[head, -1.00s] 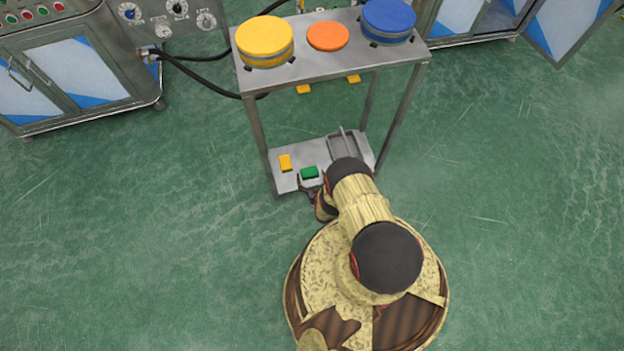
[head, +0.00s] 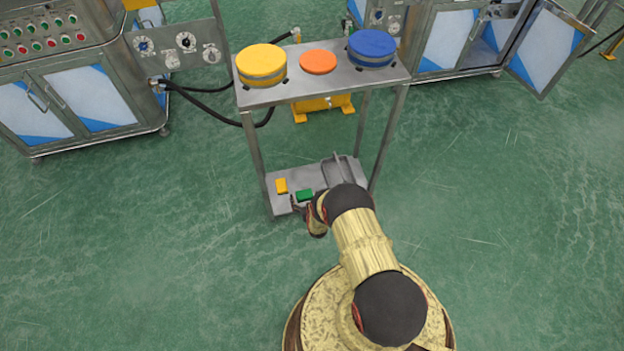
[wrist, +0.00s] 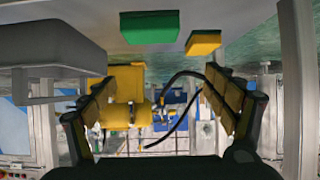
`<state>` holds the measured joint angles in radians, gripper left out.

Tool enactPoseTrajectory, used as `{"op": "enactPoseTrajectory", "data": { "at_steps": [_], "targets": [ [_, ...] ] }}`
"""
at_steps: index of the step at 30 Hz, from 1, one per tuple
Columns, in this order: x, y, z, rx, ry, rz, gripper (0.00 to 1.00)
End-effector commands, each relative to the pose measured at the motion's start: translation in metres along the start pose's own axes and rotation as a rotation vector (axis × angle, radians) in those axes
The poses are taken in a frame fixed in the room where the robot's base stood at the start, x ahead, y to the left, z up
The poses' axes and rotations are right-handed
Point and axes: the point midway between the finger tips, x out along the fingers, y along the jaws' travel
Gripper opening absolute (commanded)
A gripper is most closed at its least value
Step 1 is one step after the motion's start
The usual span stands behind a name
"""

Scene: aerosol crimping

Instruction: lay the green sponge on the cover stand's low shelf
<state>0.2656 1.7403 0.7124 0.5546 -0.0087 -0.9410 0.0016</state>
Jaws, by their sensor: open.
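The green sponge (head: 304,195) lies on the low shelf (head: 283,207) of the cover stand, near its front edge. My gripper (head: 303,210) is just in front of it, partly hidden by my arm. In the wrist view, which appears upside down, the green sponge (wrist: 150,27) rests on the shelf surface (wrist: 108,48) at the top. My open gripper's fingers (wrist: 160,105) are spread, with nothing between them. The sponge appears apart from both fingers.
A yellow sponge (head: 281,186) lies left of the green one, and a grey tray-like item (head: 340,170) lies right. The stand's top carries yellow (head: 262,66), orange (head: 318,62) and blue (head: 371,49) round covers. Stand legs (head: 255,150) flank the shelf. Floor around is clear.

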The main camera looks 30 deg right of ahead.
Motion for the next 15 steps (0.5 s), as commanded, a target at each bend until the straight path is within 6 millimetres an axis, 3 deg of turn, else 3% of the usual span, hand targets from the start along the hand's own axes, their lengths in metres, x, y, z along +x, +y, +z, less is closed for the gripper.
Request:
{"op": "enactPoseTrajectory", "data": {
  "at_steps": [1, 8, 15],
  "targets": [
    [0.008, -0.004, -0.027, -0.003, -0.023, -0.005, 0.86],
    [0.009, -0.023, -0.111, -0.018, -0.177, -0.027, 0.86],
    [-0.032, -0.043, -0.195, -0.037, -0.336, -0.046, 0.86]
  ]
}}
